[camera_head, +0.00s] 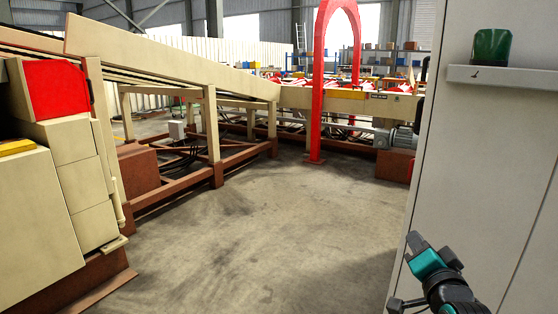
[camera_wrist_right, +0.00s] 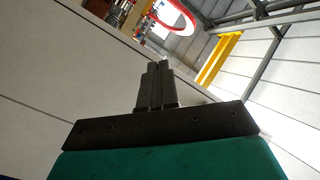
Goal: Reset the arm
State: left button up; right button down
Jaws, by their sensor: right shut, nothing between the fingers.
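My right gripper (camera_head: 418,242) shows at the lower right of the head view, beside the grey cabinet on the right. Its body is teal and black. In the right wrist view my right gripper (camera_wrist_right: 158,68) has its two dark fingers together, with nothing held between them. A pale panelled surface lies close behind the fingers in that view. My left gripper does not show in either view.
A tall grey cabinet (camera_head: 500,130) fills the right side, with a green cylinder (camera_head: 491,47) on its small shelf (camera_head: 515,80). A beige conveyor line (camera_head: 180,72) runs along the left and back. A red arch (camera_head: 317,100) stands behind. The concrete floor (camera_head: 260,230) between is clear.

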jog(key=s+a+f+n+g+y, duration=0.1)
jog(key=s+a+f+n+g, duration=0.2)
jog(key=s+f, duration=0.9)
jog(key=s+a+f+n+g+y, duration=0.2)
jog(key=s+a+f+n+g, duration=0.2)
jog(key=s+f, duration=0.9)
jog(key=a+f+n, duration=0.1)
jog(key=a+n, duration=0.2)
jog(key=n, duration=0.2)
jog(key=shift+s+a+f, duration=0.15)
jog(key=shift+s+f, duration=0.15)
